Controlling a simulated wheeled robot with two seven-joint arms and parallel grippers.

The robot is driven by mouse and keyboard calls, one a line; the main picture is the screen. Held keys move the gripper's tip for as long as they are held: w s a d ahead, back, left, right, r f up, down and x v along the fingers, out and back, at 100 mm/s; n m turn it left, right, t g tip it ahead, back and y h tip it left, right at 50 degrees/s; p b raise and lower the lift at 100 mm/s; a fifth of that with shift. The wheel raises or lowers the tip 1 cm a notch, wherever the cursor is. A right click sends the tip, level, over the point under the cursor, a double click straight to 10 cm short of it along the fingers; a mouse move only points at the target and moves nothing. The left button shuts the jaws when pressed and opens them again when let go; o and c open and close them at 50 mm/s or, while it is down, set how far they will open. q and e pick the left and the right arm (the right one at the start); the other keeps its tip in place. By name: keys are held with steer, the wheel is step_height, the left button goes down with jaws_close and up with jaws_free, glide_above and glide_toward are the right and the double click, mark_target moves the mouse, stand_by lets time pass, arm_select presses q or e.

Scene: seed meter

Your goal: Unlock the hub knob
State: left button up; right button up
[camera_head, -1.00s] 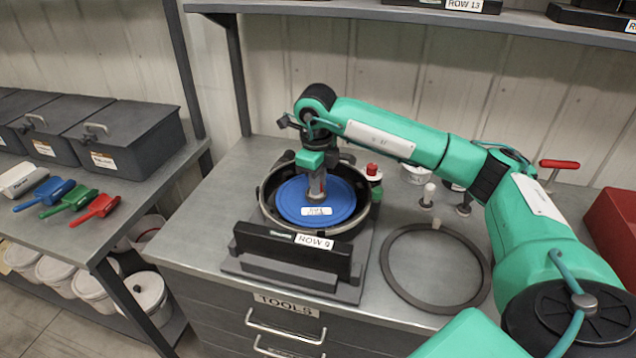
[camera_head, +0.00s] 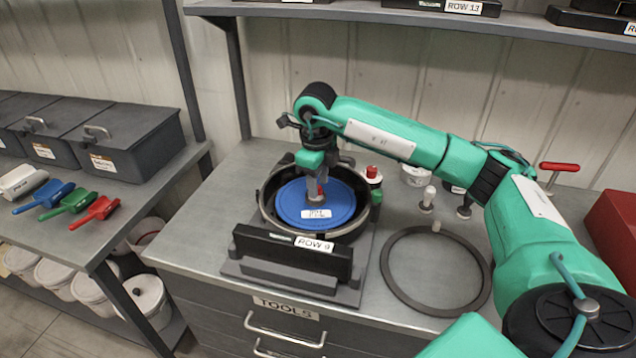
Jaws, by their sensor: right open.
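The seed meter housing (camera_head: 262,205) stands open on the bench, with a blue seed disc (camera_head: 338,206) lying inside it. My right gripper (camera_head: 316,196) points straight down over the middle of the disc, with its jaws open. The hub knob is not clearly visible; the gripper covers the disc's centre, and a small red part shows between the fingers. I cannot tell whether the fingers touch it. A white label is on the front part of the disc. My left gripper is not in view.
A ROW 9 sign (camera_head: 314,244) stands in front of the housing. A dark ring (camera_head: 396,288) lies on the bench to the right. A red-topped part (camera_head: 372,172) is beside the housing. A red-handled tool (camera_head: 559,166) and red box (camera_head: 614,230) are farther right. Coloured scoops (camera_head: 68,202) lie left.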

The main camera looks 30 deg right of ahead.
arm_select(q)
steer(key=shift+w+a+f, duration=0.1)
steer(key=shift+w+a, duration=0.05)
arm_select(e)
step_height(320, 180, up, 13)
steer(key=shift+s+a, duration=0.2)
steer(key=shift+a, duration=0.15)
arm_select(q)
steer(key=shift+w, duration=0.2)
